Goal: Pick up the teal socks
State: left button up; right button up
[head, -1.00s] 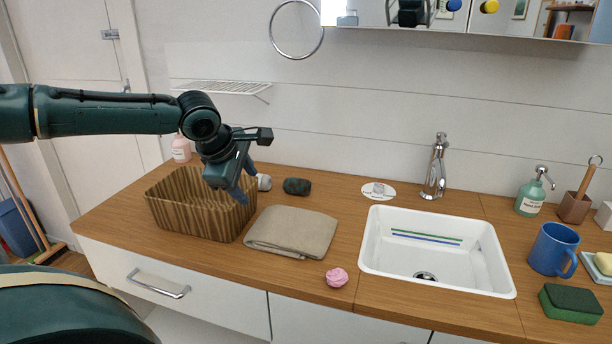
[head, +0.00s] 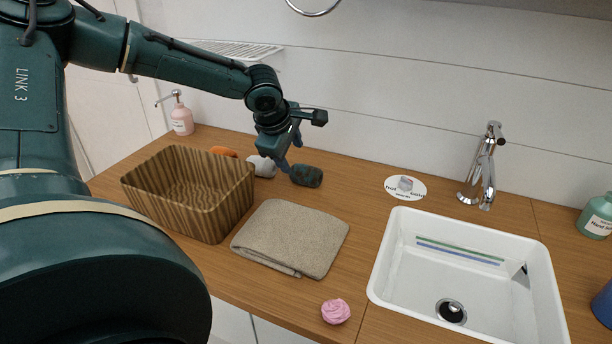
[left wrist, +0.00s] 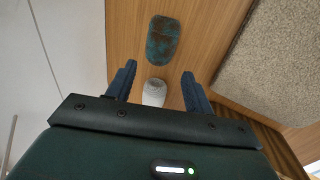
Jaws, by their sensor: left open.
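The teal socks (head: 306,176) are a dark rolled bundle on the wooden counter, behind the folded beige towel. In the left wrist view the bundle (left wrist: 163,40) is mottled teal and brown and lies beyond the fingertips. My left gripper (head: 289,164) is just left of and above the socks in the head view. In the left wrist view its two fingers (left wrist: 158,75) are spread apart with nothing held. A white rolled bundle (left wrist: 154,92) shows between the fingers, below them on the counter. My right gripper does not show.
A striped brown basket (head: 217,215) stands left of the beige towel (head: 290,238). The white bundle (head: 262,166) and an orange item (head: 223,151) lie behind the basket. A pink item (head: 335,311) is at the front. The sink (head: 380,270) and faucet (head: 482,165) are right.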

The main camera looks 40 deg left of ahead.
aim_at(299, 169)
pick_arm(q)
jog(key=shift+x, duration=3.75)
jog(key=shift+d, duration=0.1)
jog(key=c, duration=0.7)
